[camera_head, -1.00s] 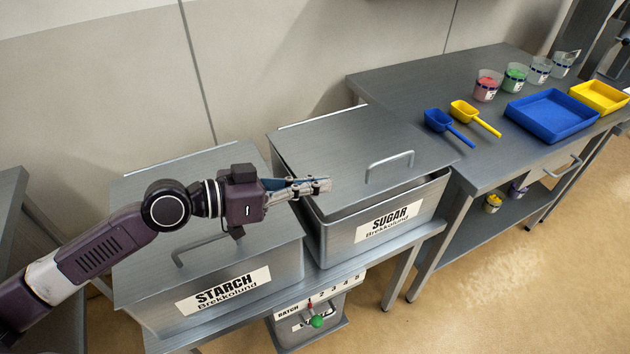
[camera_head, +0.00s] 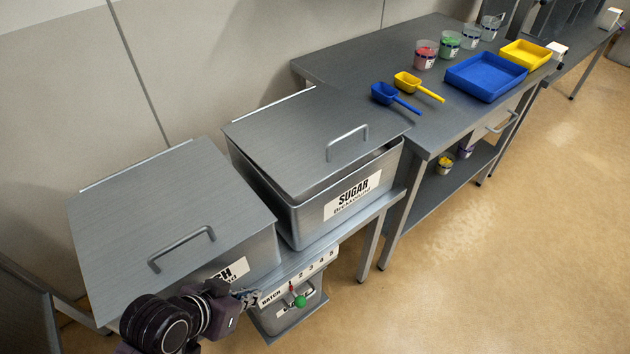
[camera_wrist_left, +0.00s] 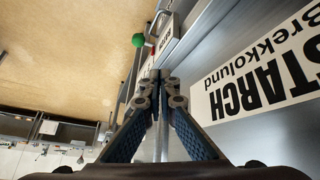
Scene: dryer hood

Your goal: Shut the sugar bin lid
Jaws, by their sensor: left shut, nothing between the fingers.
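The sugar bin (camera_head: 318,222) is a grey metal bin with a SUGAR label, standing on a low bench. Its flat lid (camera_head: 300,135) with a bar handle (camera_head: 347,143) is tilted slightly up, with a dark gap along the front and right under the lid's edge. My left gripper (camera_head: 250,296) is in front of the starch bin, low and near its label, apart from the sugar bin. In the left wrist view its fingers (camera_wrist_left: 160,85) are together with nothing between them. My right gripper is in neither view.
The starch bin (camera_head: 262,252) with its lid (camera_head: 165,215) stands left of the sugar bin. Below the bench is a batch box with a green knob (camera_head: 300,301). A table to the right holds blue and yellow scoops, trays (camera_head: 487,77) and cups. The floor in front is clear.

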